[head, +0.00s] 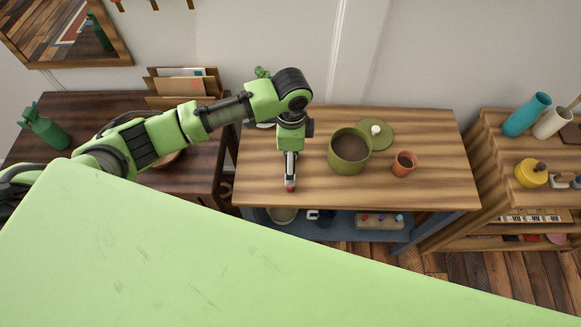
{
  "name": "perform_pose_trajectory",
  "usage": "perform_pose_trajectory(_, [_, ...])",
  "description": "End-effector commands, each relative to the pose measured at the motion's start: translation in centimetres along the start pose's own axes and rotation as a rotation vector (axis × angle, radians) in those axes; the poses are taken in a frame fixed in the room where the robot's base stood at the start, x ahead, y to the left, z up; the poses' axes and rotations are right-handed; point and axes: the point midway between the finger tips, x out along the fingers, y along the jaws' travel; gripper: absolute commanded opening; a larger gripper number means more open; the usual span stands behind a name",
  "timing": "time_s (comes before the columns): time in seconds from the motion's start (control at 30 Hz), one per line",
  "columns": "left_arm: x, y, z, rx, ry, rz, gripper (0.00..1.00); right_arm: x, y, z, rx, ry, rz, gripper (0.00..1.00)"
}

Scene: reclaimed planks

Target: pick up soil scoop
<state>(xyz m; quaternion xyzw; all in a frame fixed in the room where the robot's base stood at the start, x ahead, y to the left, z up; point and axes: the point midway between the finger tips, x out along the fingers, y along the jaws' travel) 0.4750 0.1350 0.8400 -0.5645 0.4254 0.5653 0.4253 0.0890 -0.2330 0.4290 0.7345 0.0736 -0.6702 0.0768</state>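My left gripper (290,172) reaches in from the left and points down over the left part of the wooden bench (440,150). A narrow pale piece with a small red end shows at its tip, low over or touching the bench top. I cannot tell whether this is a finger or part of the soil scoop, nor whether the fingers are open or shut. No soil scoop can be clearly made out; the arm hides part of the bench. My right gripper is not in view.
An olive-green pot (350,151) of soil stands right of the gripper, with a round green lid (378,135) behind it. A terracotta pot (404,164) stands further right. A dark desk (75,110) is at left, a shelf (485,165) at right. The bench's right end is clear.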

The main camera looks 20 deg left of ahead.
Motion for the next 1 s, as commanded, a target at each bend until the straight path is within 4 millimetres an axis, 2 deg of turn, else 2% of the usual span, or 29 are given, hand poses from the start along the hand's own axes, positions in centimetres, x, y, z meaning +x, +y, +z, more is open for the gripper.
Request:
perform_pose_trajectory(0.17, [1.1,0.3,0.1,0.000,-0.001,0.002,0.90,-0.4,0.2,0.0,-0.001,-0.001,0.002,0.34])
perform_pose_trajectory(0.33, [3.6,0.9,0.3,0.000,-0.002,0.003,0.90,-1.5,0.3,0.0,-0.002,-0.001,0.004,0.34])
perform_pose_trajectory(0.5, [5.5,0.7,0.2,0.000,-0.001,0.000,0.90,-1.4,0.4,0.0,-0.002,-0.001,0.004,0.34])
perform_pose_trajectory(0.73, [5.7,0.7,0.2,0.001,0.001,-0.002,0.90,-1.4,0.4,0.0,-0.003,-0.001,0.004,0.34])
perform_pose_trajectory(0.77, [5.7,0.7,0.2,0.001,0.001,-0.002,0.87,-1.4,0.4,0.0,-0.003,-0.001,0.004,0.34])
perform_pose_trajectory(0.9, [5.7,0.7,0.2,0.001,0.001,-0.001,0.51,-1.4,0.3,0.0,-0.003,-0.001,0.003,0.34])
perform_pose_trajectory(1.0, [5.7,0.7,0.2,0.000,0.000,-0.001,0.49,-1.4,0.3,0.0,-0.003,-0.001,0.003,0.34])
